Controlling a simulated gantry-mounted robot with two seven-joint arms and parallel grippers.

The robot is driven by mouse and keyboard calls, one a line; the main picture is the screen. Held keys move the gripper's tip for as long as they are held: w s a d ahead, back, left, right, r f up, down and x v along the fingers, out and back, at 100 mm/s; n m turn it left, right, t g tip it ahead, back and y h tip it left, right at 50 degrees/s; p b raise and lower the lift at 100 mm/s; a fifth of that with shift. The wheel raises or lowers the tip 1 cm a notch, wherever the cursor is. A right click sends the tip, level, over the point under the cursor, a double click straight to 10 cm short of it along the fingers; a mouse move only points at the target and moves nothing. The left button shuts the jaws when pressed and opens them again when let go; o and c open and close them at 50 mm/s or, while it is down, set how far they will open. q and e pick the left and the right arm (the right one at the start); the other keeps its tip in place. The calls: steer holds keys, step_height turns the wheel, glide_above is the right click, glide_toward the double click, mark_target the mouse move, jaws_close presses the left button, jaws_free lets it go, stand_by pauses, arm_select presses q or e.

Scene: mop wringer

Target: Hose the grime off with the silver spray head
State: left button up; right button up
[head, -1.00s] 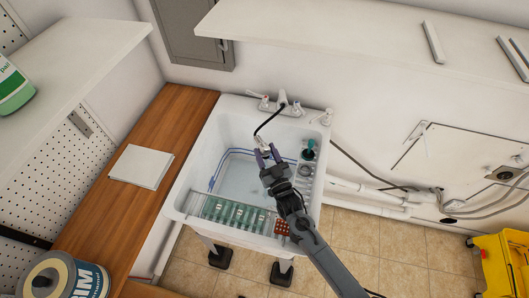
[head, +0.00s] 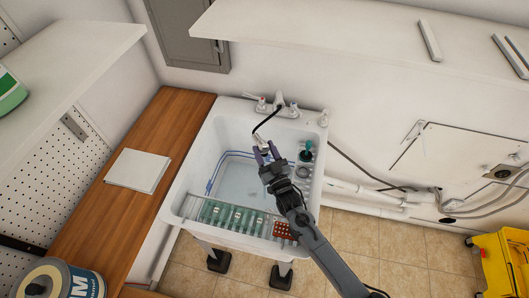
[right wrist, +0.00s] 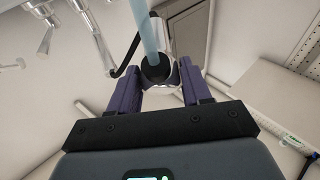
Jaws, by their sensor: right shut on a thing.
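My right gripper (head: 266,152) is over the white utility sink (head: 178,190). It is shut on the silver spray head (head: 264,141), which hangs on a black hose (head: 268,120) from the faucet. In the right wrist view, the silver spray head (right wrist: 186,80) sits between the purple fingers (right wrist: 160,92). A pale blue stream (right wrist: 146,28) comes from its dark round face. I cannot make out the stream in the head view. No grime can be clearly told in the basin. My left gripper is out of view.
A slatted rack with green items (head: 232,216) and a red sponge-like block (head: 283,230) lie along the sink's front. A green-topped tool (head: 307,150) stands at the sink's right. A wooden counter (head: 178,115) with white sheets (head: 138,170) borders the left; a yellow bucket (head: 500,262) stands far right.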

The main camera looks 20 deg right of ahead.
steer(key=shift+w+d, duration=0.25)
steer(key=shift+w, duration=0.1)
steer(key=shift+w+a+b, duration=0.3)
steer(key=shift+a+b, duration=0.1)
steer(key=shift+b, duration=0.05)
steer(key=shift+w+a+b, duration=0.35)
steer(key=shift+w+a, duration=0.1)
steer(key=shift+a, duration=0.25)
steer(key=shift+w+a, duration=0.25)
steer(key=shift+a, duration=0.15)
stand_by(0.4)
steer(key=shift+w+a+b, duration=0.45)
steer(key=shift+a+b, duration=0.2)
steer(key=shift+w+a, duration=0.25)
steer(key=shift+a, duration=0.1)
stand_by(0.4)
